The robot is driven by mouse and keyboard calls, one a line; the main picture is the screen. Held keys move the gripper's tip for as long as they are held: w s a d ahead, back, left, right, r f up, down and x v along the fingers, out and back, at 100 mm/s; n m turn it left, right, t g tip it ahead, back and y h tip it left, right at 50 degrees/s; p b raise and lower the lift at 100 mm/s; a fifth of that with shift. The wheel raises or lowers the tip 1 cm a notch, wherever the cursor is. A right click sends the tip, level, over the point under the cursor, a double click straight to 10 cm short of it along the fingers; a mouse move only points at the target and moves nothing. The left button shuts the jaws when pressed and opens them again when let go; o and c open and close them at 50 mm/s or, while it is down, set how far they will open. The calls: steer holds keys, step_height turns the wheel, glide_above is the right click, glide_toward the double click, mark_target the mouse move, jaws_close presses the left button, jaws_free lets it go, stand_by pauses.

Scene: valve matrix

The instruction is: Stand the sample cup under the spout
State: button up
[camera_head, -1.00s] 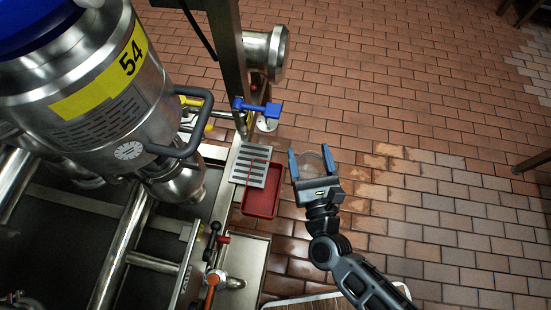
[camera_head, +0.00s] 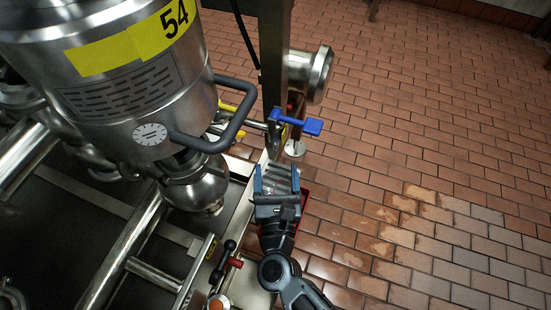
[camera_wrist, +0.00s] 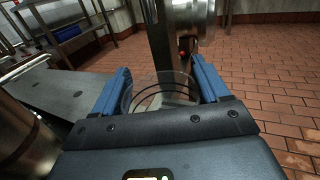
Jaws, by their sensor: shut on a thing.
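The sample cup (camera_wrist: 160,92) is a clear, see-through cup with dark ring lines, in the wrist view between my blue fingers. My gripper (camera_head: 277,174) is shut on it. A valve with a blue handle (camera_head: 300,122) is on the steel post just beyond my fingertips. The spout itself is not clearly visible. I cannot tell whether the cup touches the grate.
A steel tank (camera_head: 110,90) with a yellow 54 label and a grey bar handle (camera_head: 222,125) stands close on the left. A red-and-black valve handle (camera_head: 225,262) lies nearer. Tiled floor (camera_head: 420,150) is open to the right.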

steer(key=w+f+b, duration=0.1)
steer(key=w+f, duration=0.2)
steer(key=w, duration=0.3)
steer(key=shift+w+a+f+b, duration=0.15)
steer(key=shift+w+f+b, duration=0.1)
steer(key=shift+b, duration=0.15)
steer(key=shift+f+b, duration=0.35)
steer(key=shift+b, duration=0.05)
steer(key=shift+f+b, duration=0.3)
steer(key=shift+b, duration=0.1)
steer(key=o, duration=1)
steer(key=shift+o, duration=0.2)
